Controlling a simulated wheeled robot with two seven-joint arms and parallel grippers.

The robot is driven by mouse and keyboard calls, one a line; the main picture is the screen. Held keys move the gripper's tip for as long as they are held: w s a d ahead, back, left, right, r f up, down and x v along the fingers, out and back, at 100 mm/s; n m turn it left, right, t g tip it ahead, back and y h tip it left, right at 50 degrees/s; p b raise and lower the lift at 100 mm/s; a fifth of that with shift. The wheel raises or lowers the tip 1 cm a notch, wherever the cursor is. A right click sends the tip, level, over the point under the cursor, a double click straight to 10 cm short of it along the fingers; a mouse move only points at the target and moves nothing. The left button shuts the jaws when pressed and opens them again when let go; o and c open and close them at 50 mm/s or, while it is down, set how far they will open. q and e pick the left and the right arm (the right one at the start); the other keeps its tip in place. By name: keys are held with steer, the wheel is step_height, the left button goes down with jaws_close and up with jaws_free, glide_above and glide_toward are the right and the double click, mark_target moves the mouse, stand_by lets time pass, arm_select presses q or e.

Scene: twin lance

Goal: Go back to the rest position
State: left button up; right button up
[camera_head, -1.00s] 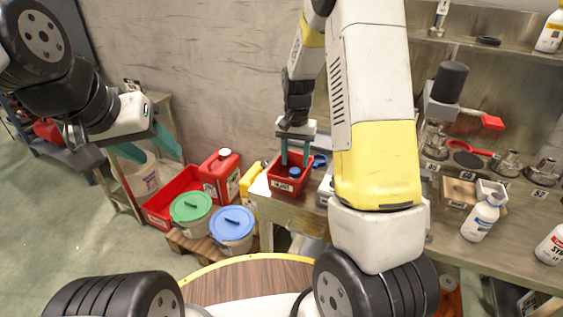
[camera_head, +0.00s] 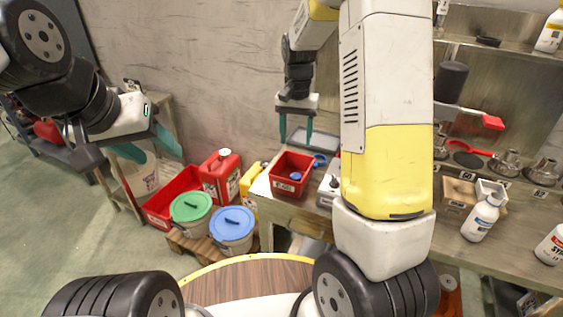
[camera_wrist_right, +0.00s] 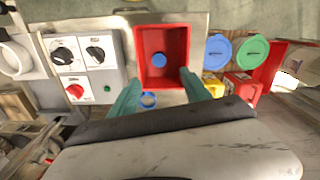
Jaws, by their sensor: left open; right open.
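My right gripper (camera_head: 296,134) is open and empty, with its two teal fingers pointing down, apart from and above the red bin on the bench. Its fingers also show in the right wrist view (camera_wrist_right: 160,92). The red bin (camera_head: 291,187) sits on the bench's left end with a small blue object (camera_head: 296,176) inside; the bin also shows in the right wrist view (camera_wrist_right: 185,40). My left gripper (camera_head: 146,150) is open and empty at the left, in front of a side table.
The metal bench (camera_head: 403,217) holds a white bottle (camera_head: 481,218), a grey control box (camera_head: 329,190) and several metal fittings at right. Below at left are a green-lidded bucket (camera_head: 191,208), a blue-lidded bucket (camera_head: 232,225), a red canister (camera_head: 221,174) and a red tray (camera_head: 158,209).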

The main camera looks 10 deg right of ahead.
steer(key=s+r+n+t+y, duration=0.2)
steer(key=s+r+t, duration=0.1)
steer(key=s+r, duration=0.8)
steer(key=s+a+r+n+t, duration=0.2)
steer(key=s+r+n+t, duration=0.1)
steer(key=s, duration=0.9)
steer(key=shift+s+r, duration=0.35)
steer(key=shift+s, duration=0.05)
stand_by(0.4)
